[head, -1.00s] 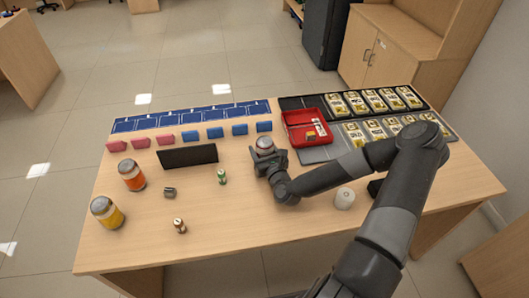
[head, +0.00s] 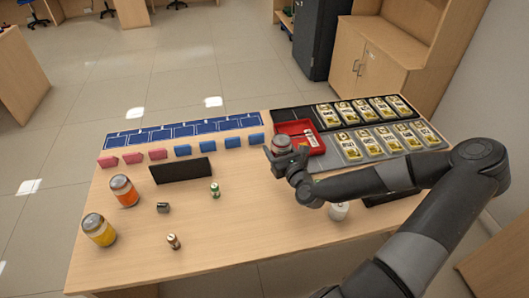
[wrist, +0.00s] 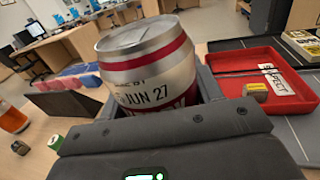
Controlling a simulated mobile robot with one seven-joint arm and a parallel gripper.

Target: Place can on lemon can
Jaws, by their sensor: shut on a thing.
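My gripper (head: 284,155) is shut on a silver can with red bands (head: 282,144). In the wrist view this can (wrist: 146,70) stands upright between the fingers, with "JUN 27" printed on it; its lower part is hidden. In the head view it is held near the red tray. A can with a yellow body and grey top (head: 99,230) stands at the front left of the table, far from my gripper. Its colour fits the lemon can, but its label is too small to read. An orange can (head: 124,191) stands behind it.
A red tray (head: 320,148) with a label and small items lies beyond the gripper. A black upright panel (head: 180,171), small green (head: 214,190) and gold (head: 174,241) items stand left.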

